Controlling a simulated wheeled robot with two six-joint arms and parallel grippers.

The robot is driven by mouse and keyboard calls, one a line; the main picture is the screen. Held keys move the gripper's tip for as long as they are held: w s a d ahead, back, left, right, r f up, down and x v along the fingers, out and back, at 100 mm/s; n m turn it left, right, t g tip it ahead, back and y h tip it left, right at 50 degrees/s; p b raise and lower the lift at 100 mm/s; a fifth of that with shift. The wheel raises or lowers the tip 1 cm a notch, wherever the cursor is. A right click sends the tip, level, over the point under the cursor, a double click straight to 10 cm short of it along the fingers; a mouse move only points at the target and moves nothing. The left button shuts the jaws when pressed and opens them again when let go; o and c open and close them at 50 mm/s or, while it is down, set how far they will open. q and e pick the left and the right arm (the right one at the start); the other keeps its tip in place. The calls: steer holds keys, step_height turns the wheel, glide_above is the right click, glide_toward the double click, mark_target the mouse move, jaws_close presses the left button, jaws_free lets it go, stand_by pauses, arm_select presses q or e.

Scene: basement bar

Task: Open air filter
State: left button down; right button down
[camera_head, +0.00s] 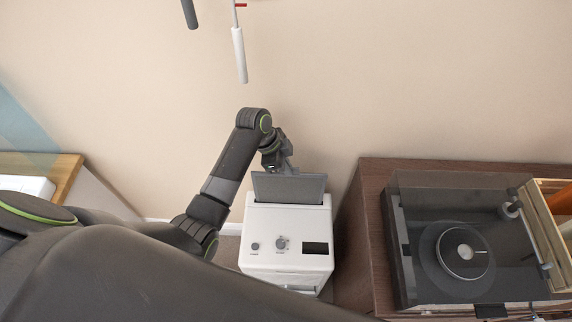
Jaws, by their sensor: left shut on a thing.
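The air filter (285,243) is a white box-shaped unit with two knobs and a dark display on its top face. A grey panel (290,189) stands raised at its back edge, tilted up from the white body. My left arm reaches in from the left, and my left gripper (287,168) is at the top edge of the grey panel, shut on it. The fingertips are small and partly hidden behind the panel. My right gripper is not in view.
A brown cabinet (352,225) stands close on the right, carrying a turntable (461,252) under a dark clear cover and a wooden crate (548,235). A wood-topped counter (68,170) is at the left. A white handle-like rod (239,55) hangs above. The wall is behind.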

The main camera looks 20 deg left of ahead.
arm_select(q)
steer(key=c, duration=1.6)
jaws_free()
steer(key=shift+o, duration=0.2)
steer(key=v, duration=0.7)
steer(key=shift+a+r+b, duration=0.15)
steer(key=shift+r+b, duration=0.1)
steer(key=shift+b, duration=0.05)
